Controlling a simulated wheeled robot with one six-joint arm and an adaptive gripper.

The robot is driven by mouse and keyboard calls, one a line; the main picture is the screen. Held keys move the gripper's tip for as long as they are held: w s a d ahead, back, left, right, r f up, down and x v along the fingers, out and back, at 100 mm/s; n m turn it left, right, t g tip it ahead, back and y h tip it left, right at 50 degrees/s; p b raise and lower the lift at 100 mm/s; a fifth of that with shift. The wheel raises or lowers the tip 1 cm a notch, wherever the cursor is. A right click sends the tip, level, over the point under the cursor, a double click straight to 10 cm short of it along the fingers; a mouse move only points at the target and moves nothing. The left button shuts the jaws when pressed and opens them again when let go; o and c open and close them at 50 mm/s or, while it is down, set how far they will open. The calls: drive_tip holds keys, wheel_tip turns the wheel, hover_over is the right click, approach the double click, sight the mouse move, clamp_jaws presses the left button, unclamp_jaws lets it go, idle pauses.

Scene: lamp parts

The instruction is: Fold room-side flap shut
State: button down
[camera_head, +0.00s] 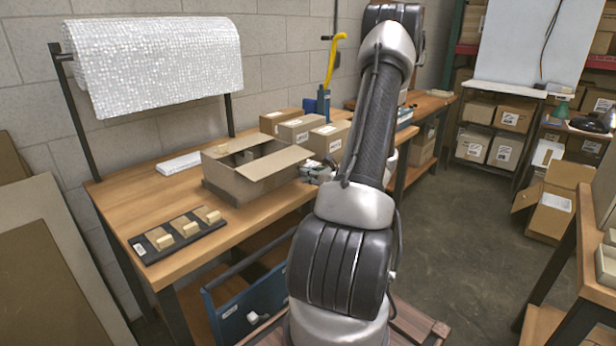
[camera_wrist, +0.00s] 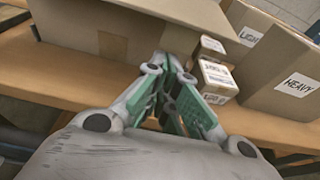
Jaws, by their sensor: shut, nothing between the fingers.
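An open cardboard box (camera_head: 232,184) stands on the wooden bench in the head view. Its room-side flap (camera_head: 272,162) is a pale panel along the front edge, tilted and not lying flat over the opening. In the wrist view the box wall (camera_wrist: 62,62) fills the upper left, with the flap (camera_wrist: 185,12) above it. My gripper (camera_wrist: 168,62) is shut and empty, its tips close to the right end of the wall, below the flap. I cannot tell whether they touch. In the head view my gripper (camera_head: 314,172) is at the box's right side, partly hidden by my arm.
Several closed boxes (camera_head: 296,130) stand behind. In the wrist view a small labelled box (camera_wrist: 215,78) is right beside my fingers, and a box marked HEAVY (camera_wrist: 285,72) is farther right. A dark tray with blocks (camera_head: 178,236) lies at the bench's front left.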

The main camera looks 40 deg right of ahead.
drive_tip(key=shift+s+r+g, duration=0.2)
drive_tip(key=shift+r+g, duration=0.1)
drive_tip(key=shift+r, duration=0.05)
